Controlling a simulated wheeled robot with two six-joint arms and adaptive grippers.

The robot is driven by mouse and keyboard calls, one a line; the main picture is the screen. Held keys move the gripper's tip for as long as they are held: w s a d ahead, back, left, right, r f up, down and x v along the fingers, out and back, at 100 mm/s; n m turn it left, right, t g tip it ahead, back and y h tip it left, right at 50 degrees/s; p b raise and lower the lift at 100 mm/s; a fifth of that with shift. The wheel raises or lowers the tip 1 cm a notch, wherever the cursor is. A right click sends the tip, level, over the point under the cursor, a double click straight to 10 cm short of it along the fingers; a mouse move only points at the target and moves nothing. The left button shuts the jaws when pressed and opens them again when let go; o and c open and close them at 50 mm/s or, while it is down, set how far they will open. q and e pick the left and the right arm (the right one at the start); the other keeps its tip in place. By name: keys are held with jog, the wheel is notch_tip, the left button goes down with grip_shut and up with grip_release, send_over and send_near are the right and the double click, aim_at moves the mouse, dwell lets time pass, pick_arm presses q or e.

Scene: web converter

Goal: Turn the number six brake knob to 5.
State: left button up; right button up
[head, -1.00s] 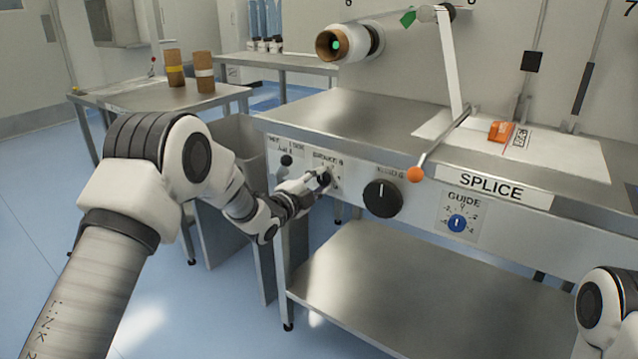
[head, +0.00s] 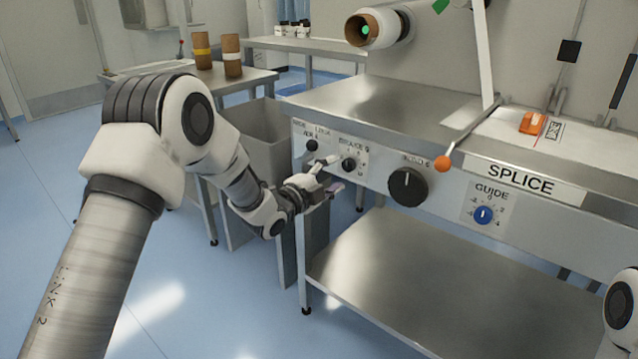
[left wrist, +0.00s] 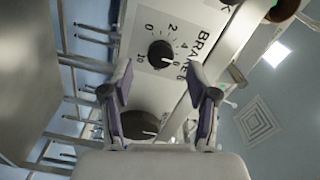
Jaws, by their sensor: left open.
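The number six brake knob (head: 349,164) is a small black dial on the front panel under the "BRAKE 6" label. It also shows in the left wrist view (left wrist: 160,53), with a scale from 0 to 10 around it. Its white mark points to the lower right in that view; I cannot read its exact value. My left gripper (head: 331,174) is open and empty, just in front of and left of the knob, apart from it. In the left wrist view its fingers (left wrist: 160,76) stand wide apart below the knob. My right gripper is out of view.
A larger black knob (head: 408,187) sits right of the brake knob, and a blue guide knob (head: 483,215) farther right. A small black knob (head: 311,145) is to the left. An orange-ended lever (head: 442,163) juts out above. A grey bin (head: 262,138) stands left.

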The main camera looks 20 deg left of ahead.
pick_arm(q)
jog(key=v, duration=0.7)
jog(key=shift+s, duration=0.1)
